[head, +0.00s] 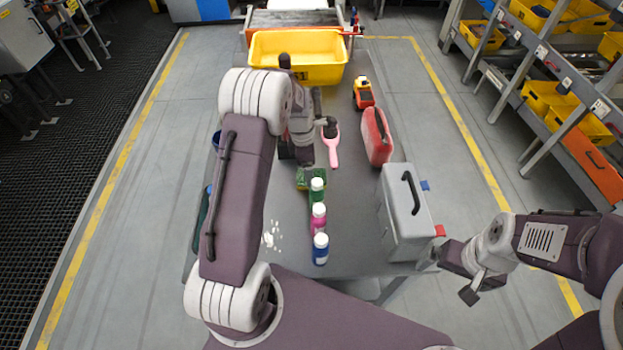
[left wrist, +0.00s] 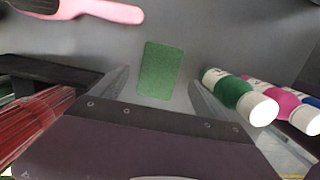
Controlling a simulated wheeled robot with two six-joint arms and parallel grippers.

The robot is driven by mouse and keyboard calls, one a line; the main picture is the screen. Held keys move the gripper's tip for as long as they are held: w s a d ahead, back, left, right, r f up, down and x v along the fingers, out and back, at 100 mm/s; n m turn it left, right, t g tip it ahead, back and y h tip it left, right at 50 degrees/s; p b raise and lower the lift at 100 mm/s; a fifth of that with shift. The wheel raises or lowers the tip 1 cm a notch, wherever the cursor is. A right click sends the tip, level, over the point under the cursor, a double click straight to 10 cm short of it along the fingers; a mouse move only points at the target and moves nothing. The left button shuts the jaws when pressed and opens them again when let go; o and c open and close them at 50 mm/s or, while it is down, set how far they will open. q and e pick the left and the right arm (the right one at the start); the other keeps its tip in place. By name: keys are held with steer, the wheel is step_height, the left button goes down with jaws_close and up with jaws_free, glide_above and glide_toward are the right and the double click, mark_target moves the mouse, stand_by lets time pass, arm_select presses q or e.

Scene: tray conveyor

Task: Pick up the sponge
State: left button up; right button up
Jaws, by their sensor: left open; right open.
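The sponge (head: 304,180) is a small green slab lying flat on the grey table, beyond the row of bottles. In the left wrist view the sponge (left wrist: 160,70) lies ahead of the fingers, between their lines. My left gripper (left wrist: 158,95) is open and empty, its two fingers apart on either side of the sponge's near end. In the head view the left arm and wrist hide part of that area. My right gripper (head: 452,276) is open and empty, off the table's right front corner beside the grey toolbox.
Green (head: 317,190), pink (head: 318,216) and blue (head: 320,249) bottles stand close to the sponge. A pink-handled tool (head: 333,150), red container (head: 377,136), toy truck (head: 363,93) and grey toolbox (head: 405,212) are on the right. A yellow bin (head: 297,72) is at the back.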

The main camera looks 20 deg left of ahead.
arm_select(q)
steer(key=f, duration=0.3)
steer(key=shift+w+d+f, duration=0.15)
steer(key=shift+w+f, duration=0.05)
steer(key=shift+f, duration=0.05)
steer(key=c, duration=1.4)
steer(key=shift+r, duration=0.1)
step_height(320, 180, up, 10)
